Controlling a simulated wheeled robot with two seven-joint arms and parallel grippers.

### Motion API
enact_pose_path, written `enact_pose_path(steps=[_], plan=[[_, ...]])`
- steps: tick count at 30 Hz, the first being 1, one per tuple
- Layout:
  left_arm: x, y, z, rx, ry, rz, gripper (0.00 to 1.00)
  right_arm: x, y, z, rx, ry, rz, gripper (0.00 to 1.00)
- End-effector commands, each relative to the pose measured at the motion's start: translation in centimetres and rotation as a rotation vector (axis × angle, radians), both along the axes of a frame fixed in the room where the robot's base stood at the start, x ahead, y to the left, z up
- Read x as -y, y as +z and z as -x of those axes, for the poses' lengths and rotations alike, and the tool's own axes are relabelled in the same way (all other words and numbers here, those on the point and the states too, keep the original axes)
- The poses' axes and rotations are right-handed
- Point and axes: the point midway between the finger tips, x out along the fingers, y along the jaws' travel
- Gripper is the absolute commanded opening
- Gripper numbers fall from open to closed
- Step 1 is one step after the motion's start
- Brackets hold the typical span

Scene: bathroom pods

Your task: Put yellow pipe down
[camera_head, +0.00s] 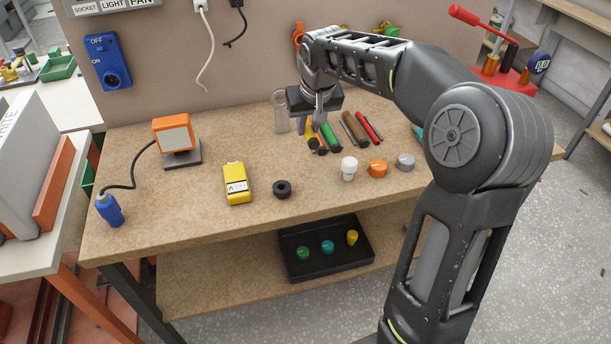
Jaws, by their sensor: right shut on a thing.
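My right gripper (318,118) reaches in from the right and points down over the back middle of the bench. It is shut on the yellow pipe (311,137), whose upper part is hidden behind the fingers. The pipe is at or just above the bench top; I cannot tell whether it touches. A green pipe (330,136) lies right beside it. My left gripper is out of view.
Brown (354,130) and red (368,126) pipes lie to the right of the gripper. White (349,168), orange (377,168) and grey (405,161) knobs stand in front. A yellow meter (237,184) and black ring (282,189) are nearer left. Bare bench lies between.

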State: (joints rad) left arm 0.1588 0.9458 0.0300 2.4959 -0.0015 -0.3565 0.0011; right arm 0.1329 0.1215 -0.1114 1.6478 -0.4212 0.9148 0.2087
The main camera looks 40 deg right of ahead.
Motion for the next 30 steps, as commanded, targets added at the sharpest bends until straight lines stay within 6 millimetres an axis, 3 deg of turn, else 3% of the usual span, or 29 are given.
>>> enact_pose_path(steps=[10,21,30], plan=[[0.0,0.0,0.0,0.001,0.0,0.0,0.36,0.0,-0.7,0.1,-0.003,-0.001,0.0,0.0],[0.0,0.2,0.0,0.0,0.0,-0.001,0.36,0.0,-6.1,0.0,-0.001,-0.001,0.0,0.0],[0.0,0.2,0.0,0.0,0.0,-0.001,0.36,0.0,-6.3,0.0,-0.001,-0.001,-0.001,0.0]])
